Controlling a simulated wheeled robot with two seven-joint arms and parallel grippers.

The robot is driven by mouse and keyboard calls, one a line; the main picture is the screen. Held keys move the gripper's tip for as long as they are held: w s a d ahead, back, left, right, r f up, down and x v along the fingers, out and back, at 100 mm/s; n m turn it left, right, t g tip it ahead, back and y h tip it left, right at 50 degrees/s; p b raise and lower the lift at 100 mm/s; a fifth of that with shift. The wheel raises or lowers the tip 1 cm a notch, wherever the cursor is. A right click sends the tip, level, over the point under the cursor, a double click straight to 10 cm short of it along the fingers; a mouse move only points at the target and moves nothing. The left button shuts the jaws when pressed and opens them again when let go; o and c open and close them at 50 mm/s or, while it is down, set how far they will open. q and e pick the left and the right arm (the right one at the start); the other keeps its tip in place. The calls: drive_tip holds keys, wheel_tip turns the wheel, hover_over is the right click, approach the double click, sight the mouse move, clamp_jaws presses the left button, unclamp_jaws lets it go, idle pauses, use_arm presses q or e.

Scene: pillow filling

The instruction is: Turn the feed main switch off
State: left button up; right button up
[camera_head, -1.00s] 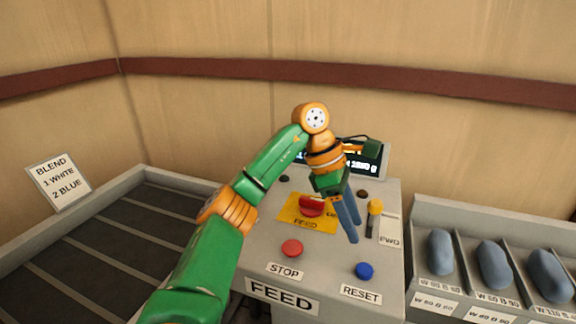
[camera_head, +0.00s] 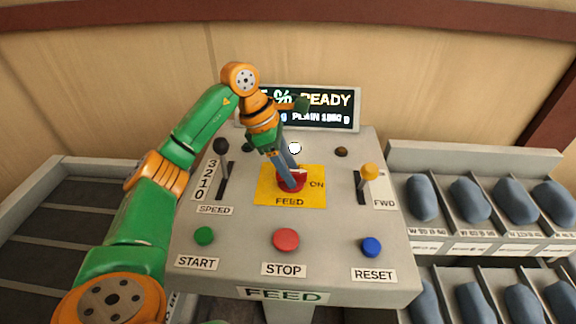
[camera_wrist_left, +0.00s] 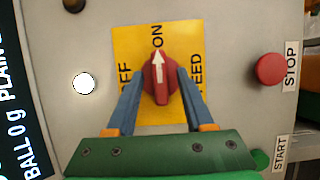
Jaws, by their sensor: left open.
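The feed main switch is a red rotary knob (camera_head: 292,183) on a yellow plate (camera_head: 311,199) marked FEED. In the left wrist view, the white arrow on the knob (camera_wrist_left: 158,80) points at ON; the OFF word is partly hidden by a finger. My left gripper (camera_head: 291,184) is down at the knob from above. In the left wrist view, its two blue fingers (camera_wrist_left: 160,82) stand open on either side of the knob, close to its flanks; I cannot tell whether they touch. My right gripper is in no view.
The grey panel also holds the speed lever (camera_head: 221,148), START (camera_head: 204,236), STOP (camera_head: 286,240) and RESET (camera_head: 372,247) buttons, and an orange-topped FWD lever (camera_head: 369,173). A display (camera_head: 320,107) reading READY stands behind. Bins of blue pillows (camera_head: 470,200) are at the right.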

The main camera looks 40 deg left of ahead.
use_arm(q)
drive_tip(key=shift+a, duration=0.1)
drive_tip(key=shift+c, duration=0.7)
clamp_jaws()
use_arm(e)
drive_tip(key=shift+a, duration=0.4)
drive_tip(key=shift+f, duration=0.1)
use_arm(q)
drive_tip(key=n+t+y, duration=0.1)
drive_tip(key=n, duration=0.3)
drive_tip(key=shift+s+b, duration=0.15)
drive_tip(key=shift+b, duration=0.25)
drive_tip(key=n, duration=0.1)
drive_tip(key=n+y, duration=0.1)
drive_tip(key=n, duration=0.1)
drive_tip(key=n+t, duration=0.1)
drive_tip(key=shift+d+r+n+y, duration=0.1)
drive_tip(key=shift+d+n+y, duration=0.2)
drive_tip(key=n+y, duration=0.2)
drive_tip(key=n, duration=0.3)
drive_tip(key=shift+d, duration=0.15)
drive_tip(key=shift+d+n+y, duration=0.1)
drive_tip(key=shift+n+y, duration=0.6)
drive_tip(key=shift+n, duration=1.3)
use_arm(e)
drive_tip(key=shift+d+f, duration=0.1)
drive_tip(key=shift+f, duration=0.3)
use_arm(q)
drive_tip(key=shift+n, duration=0.3)
